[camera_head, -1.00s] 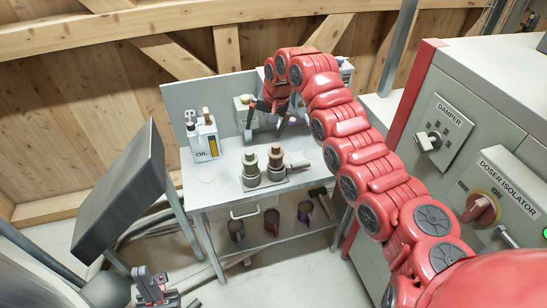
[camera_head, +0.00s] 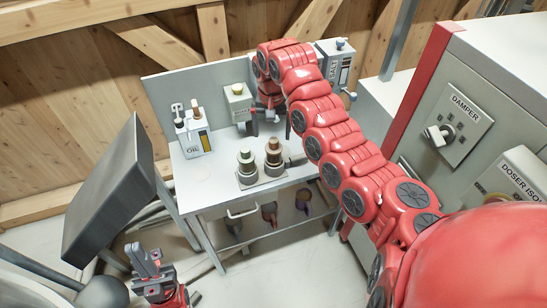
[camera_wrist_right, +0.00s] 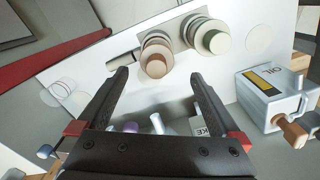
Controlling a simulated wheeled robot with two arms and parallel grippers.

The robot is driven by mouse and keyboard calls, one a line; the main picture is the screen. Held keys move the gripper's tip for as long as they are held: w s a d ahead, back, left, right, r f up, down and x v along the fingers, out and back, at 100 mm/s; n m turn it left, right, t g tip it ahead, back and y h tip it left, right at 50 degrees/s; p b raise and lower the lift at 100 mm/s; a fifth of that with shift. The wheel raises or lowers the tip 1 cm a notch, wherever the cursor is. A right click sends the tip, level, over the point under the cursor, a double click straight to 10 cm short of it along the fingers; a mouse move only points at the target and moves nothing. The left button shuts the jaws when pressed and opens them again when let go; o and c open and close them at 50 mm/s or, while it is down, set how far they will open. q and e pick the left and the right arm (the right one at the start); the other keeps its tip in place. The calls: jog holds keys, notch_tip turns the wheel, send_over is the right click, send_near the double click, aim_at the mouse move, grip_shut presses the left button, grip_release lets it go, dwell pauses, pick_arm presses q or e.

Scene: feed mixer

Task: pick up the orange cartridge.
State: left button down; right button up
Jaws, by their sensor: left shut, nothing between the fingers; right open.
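Two stacked round pieces stand on a small base on the bench in the head view. One has a brownish-orange top (camera_head: 273,145), the other a pale greenish top (camera_head: 246,156). The brownish-orange piece, which may be the orange cartridge, also shows in the right wrist view (camera_wrist_right: 154,64), with the pale one (camera_wrist_right: 214,38) beside it. My right gripper (camera_wrist_right: 160,75) is open and empty. The brownish-orange piece appears beyond and between its fingertips, apart from them. My left gripper (camera_head: 143,262) is shut and empty at lower left.
The bench (camera_head: 200,175) carries an oil box (camera_head: 194,135) at left and a grey box (camera_head: 238,103) at its back. A SALT box (camera_head: 337,62) stands at back right. Several mug-like items, one reddish (camera_head: 270,212), sit on the lower shelf. A DAMPER cabinet (camera_head: 460,115) is at right.

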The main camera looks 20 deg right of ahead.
aim_at(272, 140)
notch_tip(272, 140, down, 4)
jog(key=shift+s+r+p, duration=0.15)
jog(key=shift+r+p, duration=0.05)
jog(key=shift+p, duration=0.25)
jog(key=shift+f, duration=0.3)
jog(key=shift+d+f+p, duration=0.15)
jog(key=shift+f+p, duration=0.6)
notch_tip(272, 140, down, 4)
jog(key=shift+d+r+p, duration=0.1)
jog(key=shift+r+p, duration=0.15)
jog(key=shift+p, duration=0.45)
jog(key=shift+f, duration=0.2)
grip_shut()
jog(key=shift+r, duration=0.15)
